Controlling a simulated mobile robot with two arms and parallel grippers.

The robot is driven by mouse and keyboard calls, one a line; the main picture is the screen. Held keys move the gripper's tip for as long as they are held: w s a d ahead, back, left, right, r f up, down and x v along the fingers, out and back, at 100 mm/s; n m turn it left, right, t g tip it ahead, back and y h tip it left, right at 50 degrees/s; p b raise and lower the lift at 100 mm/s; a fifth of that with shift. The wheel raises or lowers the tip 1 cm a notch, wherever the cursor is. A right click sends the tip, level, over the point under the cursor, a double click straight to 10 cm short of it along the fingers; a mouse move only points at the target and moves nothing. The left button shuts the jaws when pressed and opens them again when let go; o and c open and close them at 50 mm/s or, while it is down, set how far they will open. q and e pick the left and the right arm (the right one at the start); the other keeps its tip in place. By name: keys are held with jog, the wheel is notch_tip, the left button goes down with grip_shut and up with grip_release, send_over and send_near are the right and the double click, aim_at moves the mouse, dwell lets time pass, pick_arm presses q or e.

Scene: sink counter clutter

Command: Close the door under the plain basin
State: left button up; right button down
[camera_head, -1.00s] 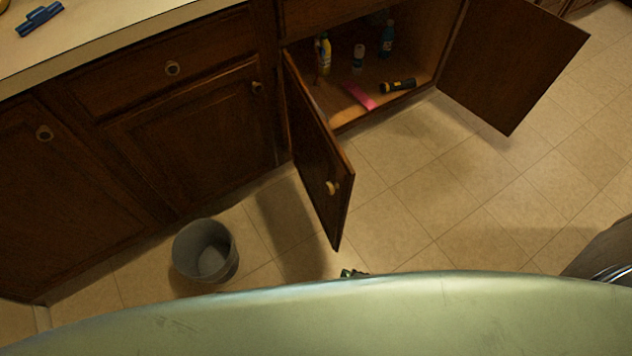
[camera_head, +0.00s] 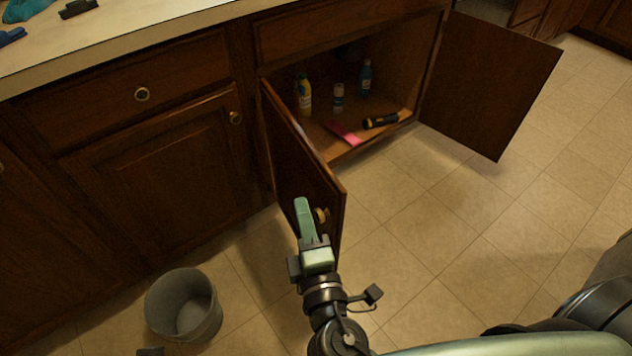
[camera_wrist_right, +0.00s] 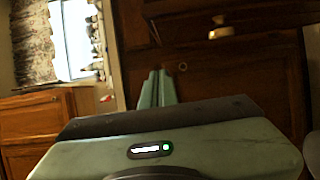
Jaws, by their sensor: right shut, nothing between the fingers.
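The cabinet's left door (camera_head: 300,160) stands open, its outer face and round knob (camera_head: 321,215) in view. The right door (camera_head: 490,85) also stands wide open. My right gripper (camera_head: 302,203) is shut and empty, in front of the left door's outer face, just left of the knob; whether it touches the door I cannot tell. Its shut fingers also show in the right wrist view (camera_wrist_right: 157,86), with dark cabinet wood beyond. No basin is visible, so which basin is above these doors cannot be told. My left gripper is not recognisable in the head view.
The open cabinet holds a yellow bottle (camera_head: 304,95), a white can (camera_head: 338,98), a blue bottle (camera_head: 365,78), a pink item (camera_head: 343,133) and a black flashlight (camera_head: 381,121). A grey bin (camera_head: 184,305) stands on the floor at lower left. Tiled floor at right is clear.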

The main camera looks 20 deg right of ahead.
aim_at(318, 185)
pick_arm(q)
jog(key=shift+p+x, duration=0.55)
jog(key=shift+x, duration=1.1)
pick_arm(e)
jog(key=shift+w+d, duration=1.05)
jog(key=shift+w, duration=0.35)
jog(key=shift+w+d, duration=1.05)
jog(key=shift+w, duration=0.3)
pick_arm(q)
jog(key=shift+w, duration=0.1)
pick_arm(e)
jog(key=shift+d, duration=0.1)
